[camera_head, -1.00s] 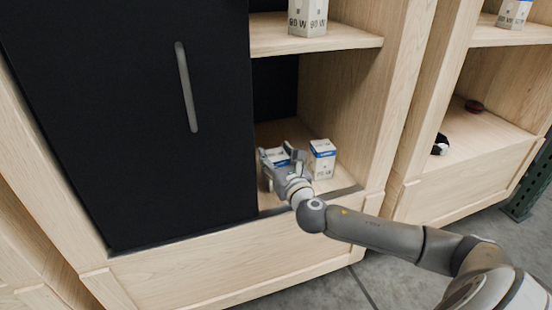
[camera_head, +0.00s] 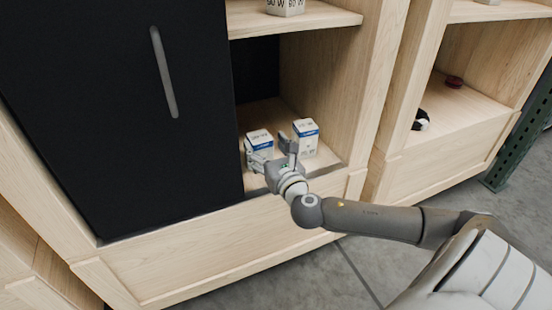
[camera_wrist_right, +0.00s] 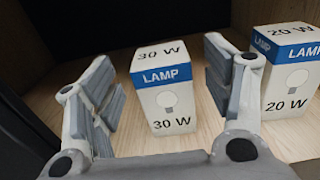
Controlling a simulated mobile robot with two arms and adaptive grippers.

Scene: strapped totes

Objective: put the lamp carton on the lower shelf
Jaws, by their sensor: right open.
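The lamp carton, white with a blue LAMP band and marked 30 W (camera_wrist_right: 167,88), stands upright on the lower shelf (camera_head: 323,158). It also shows in the head view (camera_head: 260,139). My right gripper (camera_head: 270,158) is open just in front of it. In the right wrist view its fingers (camera_wrist_right: 163,98) stand left and right of the carton, with gaps on both sides. A second lamp carton, marked 20 W (camera_wrist_right: 288,75), stands upright to the right on the same shelf; it also shows in the head view (camera_head: 306,137). My left gripper is not in view.
A black sliding door (camera_head: 130,120) covers the left of the cabinet. The upper shelf (camera_head: 300,20) holds another carton (camera_head: 285,6) above. A wooden side wall (camera_head: 330,85) bounds the bay on the right.

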